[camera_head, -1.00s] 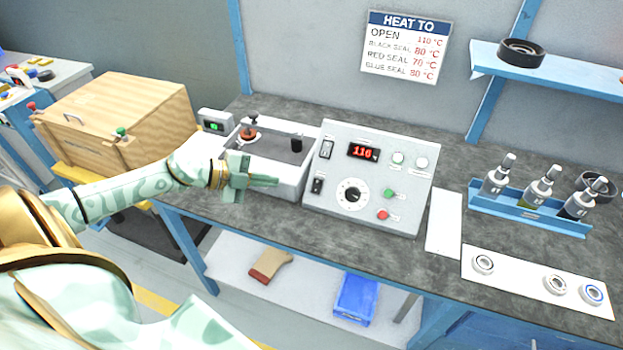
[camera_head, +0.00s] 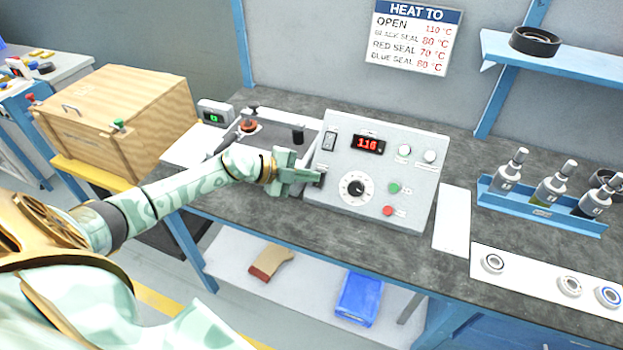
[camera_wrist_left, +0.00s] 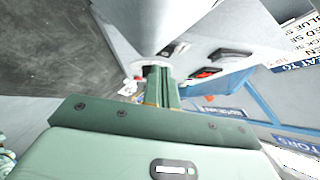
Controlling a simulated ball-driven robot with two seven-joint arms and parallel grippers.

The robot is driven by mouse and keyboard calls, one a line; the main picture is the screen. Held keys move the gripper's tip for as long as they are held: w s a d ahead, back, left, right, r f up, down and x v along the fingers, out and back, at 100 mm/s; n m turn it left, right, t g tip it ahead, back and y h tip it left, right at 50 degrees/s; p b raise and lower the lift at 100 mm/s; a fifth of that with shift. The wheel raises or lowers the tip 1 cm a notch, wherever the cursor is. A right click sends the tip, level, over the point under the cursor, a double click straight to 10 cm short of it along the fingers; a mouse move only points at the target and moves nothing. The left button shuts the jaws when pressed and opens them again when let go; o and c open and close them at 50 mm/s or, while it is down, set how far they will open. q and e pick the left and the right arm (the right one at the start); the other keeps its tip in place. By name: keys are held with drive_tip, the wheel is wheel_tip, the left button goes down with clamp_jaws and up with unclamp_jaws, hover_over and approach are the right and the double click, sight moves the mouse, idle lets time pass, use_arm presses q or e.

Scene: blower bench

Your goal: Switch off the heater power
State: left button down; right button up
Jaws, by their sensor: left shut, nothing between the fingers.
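The grey heater control box (camera_head: 410,205) stands on the bench, with a red display (camera_head: 368,145) reading 116. On its left side are an upper black rocker switch (camera_head: 330,141) and a lower dark switch (camera_head: 320,181); their labels are too small to read. A black dial (camera_head: 355,187), a green button (camera_head: 394,188) and a red button (camera_head: 388,211) are to the right. My left gripper (camera_head: 316,177) is shut and empty, its tips at the lower switch and partly covering it. I cannot tell whether they touch. The shut fingers (camera_wrist_left: 160,85) also show against the panel in the left wrist view.
A wooden box (camera_head: 120,100) and a small green-lit meter (camera_head: 214,113) are at the left. A white strip (camera_head: 453,220) and a blue rack (camera_head: 540,212) of bottles are at the right. A blue shelf (camera_head: 580,70) hangs above.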

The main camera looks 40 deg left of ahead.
use_arm(q)
drive_tip(key=shift+w+a+f, duration=0.15)
drive_tip(key=shift+w+f, duration=0.25)
drive_tip(key=shift+w, duration=0.05)
drive_tip(key=shift+w, duration=0.15)
drive_tip(key=shift+r, duration=0.15)
drive_tip(key=shift+r+p, duration=0.7)
drive_tip(key=shift+p, duration=0.1)
